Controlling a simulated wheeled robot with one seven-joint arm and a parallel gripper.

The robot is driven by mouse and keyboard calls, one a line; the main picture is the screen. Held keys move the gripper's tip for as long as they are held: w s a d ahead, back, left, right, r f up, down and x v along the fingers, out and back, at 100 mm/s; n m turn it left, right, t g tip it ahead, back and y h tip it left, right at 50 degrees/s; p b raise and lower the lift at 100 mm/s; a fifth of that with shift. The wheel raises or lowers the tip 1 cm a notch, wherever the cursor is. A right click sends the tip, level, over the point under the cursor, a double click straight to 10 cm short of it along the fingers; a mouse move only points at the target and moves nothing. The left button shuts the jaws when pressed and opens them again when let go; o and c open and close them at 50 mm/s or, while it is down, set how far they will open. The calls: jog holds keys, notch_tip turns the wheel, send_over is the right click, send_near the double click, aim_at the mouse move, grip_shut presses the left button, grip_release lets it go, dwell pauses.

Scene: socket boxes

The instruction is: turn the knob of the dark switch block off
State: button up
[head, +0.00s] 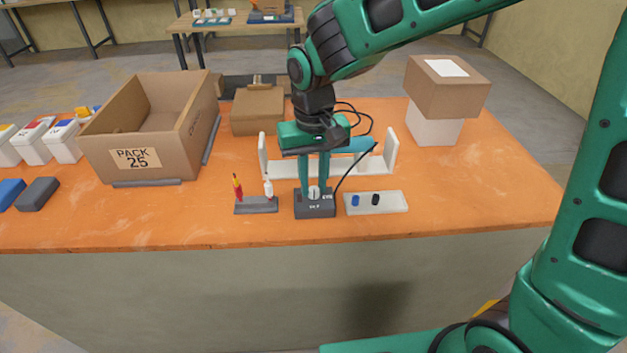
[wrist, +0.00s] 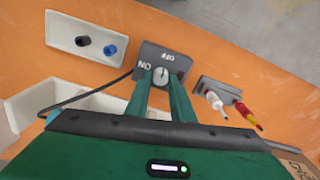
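The dark switch block (head: 315,208) sits near the front edge of the orange table. In the wrist view the block (wrist: 178,56) has an OFF label at its top edge and an ON label at its left. Its pale round knob (wrist: 161,75) has a line that runs roughly toward OFF; the exact angle is hard to tell. My gripper (head: 314,190) points straight down over the block. In the wrist view my gripper (wrist: 162,80) has one finger on each side of the knob. The fingers are apart; whether they press on the knob cannot be told.
A grey holder (head: 256,205) with a red and a white screwdriver-like tool stands close on the left. A pale tray (head: 390,203) with blue and black pieces lies close on the right. A white rack (head: 385,160) and black cable are behind. A large carton (head: 150,128) stands at left.

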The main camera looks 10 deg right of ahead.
aim_at(314, 187)
jog(key=o, duration=0.3)
jog(key=shift+r, duration=0.15)
notch_tip(314, 187, up, 10)
jog(key=shift+r, duration=0.2)
dwell(0.4)
jog(key=s+d+f+m, duration=0.1)
jog(key=s+d+m, duration=0.1)
jog(key=d, duration=0.9)
jog(key=s+d+m, duration=0.2)
jog(key=s+d, duration=0.1)
jog(key=d, duration=0.8)
jog(key=s+d+f+m, duration=0.2)
jog(key=s+d, duration=0.4)
jog(key=s, duration=0.2)
jog(key=s+d+f+m, duration=0.2)
jog(key=s+d+f, duration=0.1)
jog(key=s+d, duration=0.4)
jog(key=shift+s+d+f, duration=0.2)
jog(key=shift+s+f, duration=0.05)
jog(key=shift+s, duration=0.3)
